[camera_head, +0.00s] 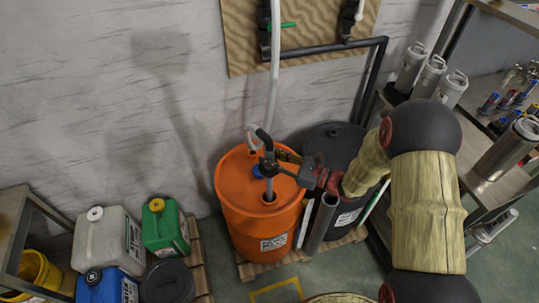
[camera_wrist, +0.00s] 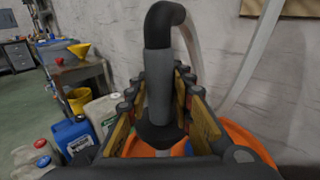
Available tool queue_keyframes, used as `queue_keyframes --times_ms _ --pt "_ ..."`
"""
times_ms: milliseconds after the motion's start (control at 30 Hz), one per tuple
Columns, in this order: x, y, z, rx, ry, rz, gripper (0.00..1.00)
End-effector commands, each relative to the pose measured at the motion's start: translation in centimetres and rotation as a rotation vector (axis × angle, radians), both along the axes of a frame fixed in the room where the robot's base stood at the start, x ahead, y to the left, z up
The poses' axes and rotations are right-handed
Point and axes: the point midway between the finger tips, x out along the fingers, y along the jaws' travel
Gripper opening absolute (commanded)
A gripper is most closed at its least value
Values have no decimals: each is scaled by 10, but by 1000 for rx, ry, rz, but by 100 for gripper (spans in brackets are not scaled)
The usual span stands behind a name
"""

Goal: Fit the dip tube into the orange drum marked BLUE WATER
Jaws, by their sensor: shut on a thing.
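The orange drum (camera_head: 232,212) stands upright on a pallet against the wall, with a pale label on its front too small to read. My gripper (camera_head: 271,163) is over the drum's top and shut on the dip tube (camera_head: 269,187) near its head. The tube is about upright, and its pale lower part meets an opening in the drum's lid; how deep it goes is hidden. In the wrist view the tube's grey head with a black elbow (camera_wrist: 159,75) stands between the fingers, with the orange drum (camera_wrist: 255,142) below. A blue cap (camera_head: 257,171) sits on the lid.
A black drum (camera_head: 328,143) stands close at the right, with a grey upright pipe (camera_head: 321,224) in front of it. A pale hose (camera_head: 273,90) hangs from the wall board to the tube head. Jerrycans (camera_head: 164,228) stand at lower left; a shelf (camera_head: 505,165) is at right.

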Motion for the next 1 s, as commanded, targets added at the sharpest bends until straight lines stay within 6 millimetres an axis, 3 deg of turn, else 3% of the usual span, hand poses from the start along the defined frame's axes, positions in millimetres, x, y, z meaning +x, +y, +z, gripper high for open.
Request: queue_keyframes --times_ms 700,1000 --pt "0 0 -78 1 0 0 0" --pt "0 0 -97 1 0 0 0"
